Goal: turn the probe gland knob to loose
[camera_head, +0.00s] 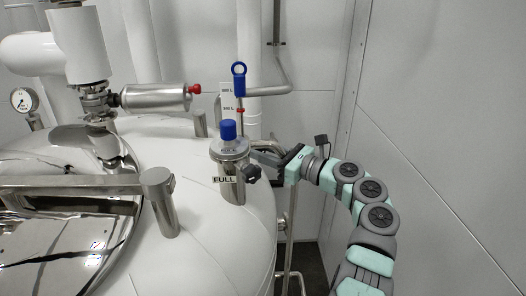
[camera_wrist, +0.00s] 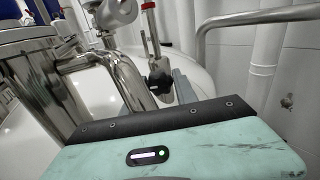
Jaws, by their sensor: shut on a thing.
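The probe gland knob (camera_head: 251,174) is a small black lobed knob on the right side of a steel fitting (camera_head: 229,152) with a blue cap and a FULL label. My gripper (camera_head: 258,156) reaches in from the right, with its fingers at the fitting close to the knob. In the wrist view the dark knob (camera_wrist: 158,82) shows just beyond the gripper's black edge, beside a grey finger (camera_wrist: 184,87). The gripper is shut on the knob, though the exact contact is partly hidden. The knob's turn position cannot be read.
The white tank top (camera_head: 200,245) surrounds the fitting. A steel handle bar and post (camera_head: 160,200) stand to the left. A blue-ringed rod (camera_head: 239,80) rises behind, near a steel cylinder with a red tip (camera_head: 157,97). The wall (camera_head: 440,110) bounds the right.

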